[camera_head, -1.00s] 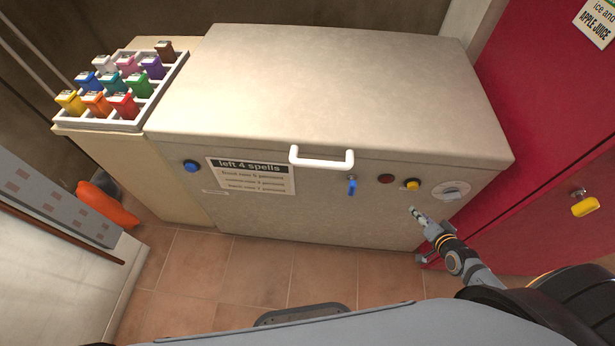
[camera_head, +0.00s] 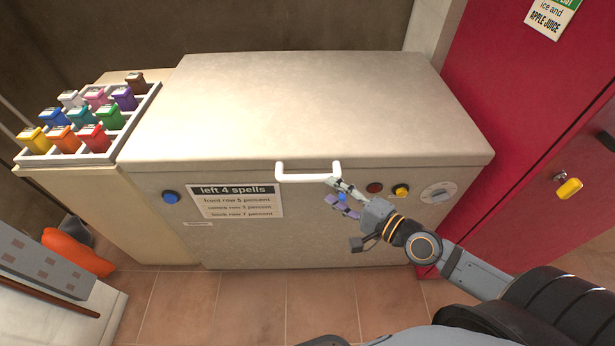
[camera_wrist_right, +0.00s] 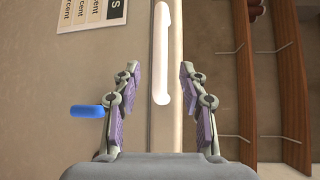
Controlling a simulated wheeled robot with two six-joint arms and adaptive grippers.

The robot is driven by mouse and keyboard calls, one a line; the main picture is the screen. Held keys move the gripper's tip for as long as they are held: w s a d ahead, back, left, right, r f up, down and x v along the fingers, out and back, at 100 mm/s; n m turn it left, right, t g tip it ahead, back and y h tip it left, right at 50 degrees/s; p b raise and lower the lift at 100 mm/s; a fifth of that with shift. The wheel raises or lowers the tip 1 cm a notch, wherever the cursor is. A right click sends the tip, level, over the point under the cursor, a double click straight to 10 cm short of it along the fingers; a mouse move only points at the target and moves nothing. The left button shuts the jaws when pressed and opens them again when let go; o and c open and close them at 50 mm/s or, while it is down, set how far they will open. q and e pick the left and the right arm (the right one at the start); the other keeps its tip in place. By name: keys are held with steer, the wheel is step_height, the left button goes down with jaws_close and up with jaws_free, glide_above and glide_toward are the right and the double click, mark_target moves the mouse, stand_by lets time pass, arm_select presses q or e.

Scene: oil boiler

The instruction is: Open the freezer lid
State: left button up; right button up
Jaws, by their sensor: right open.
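The freezer is a large pale chest. Its lid (camera_head: 310,105) is shut and lies flat. A white bar handle (camera_head: 308,178) sits at the front edge of the lid; it also shows in the right wrist view (camera_wrist_right: 162,60), upright in the picture. My right gripper (camera_head: 340,196) is open just below the handle's right end. In the right wrist view the handle's near end lies between and just beyond the open fingers (camera_wrist_right: 158,90), with nothing held. A blue key or lever (camera_wrist_right: 87,111) on the front shows beside one finger. My left gripper is not in view.
A blue button (camera_head: 171,197), a sign (camera_head: 237,202), a yellow button (camera_head: 400,191) and a dial (camera_head: 438,192) are on the front. A red cabinet (camera_head: 510,150) stands close on the right.

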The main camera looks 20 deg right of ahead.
mark_target(313, 180)
steer(key=shift+x, duration=0.8)
steer(key=x, duration=0.7)
steer(key=shift+w+a+f, duration=0.1)
steer(key=shift+a, duration=0.2)
steer(key=shift+c, duration=0.4)
jaws_close()
steer(key=shift+p, duration=0.3)
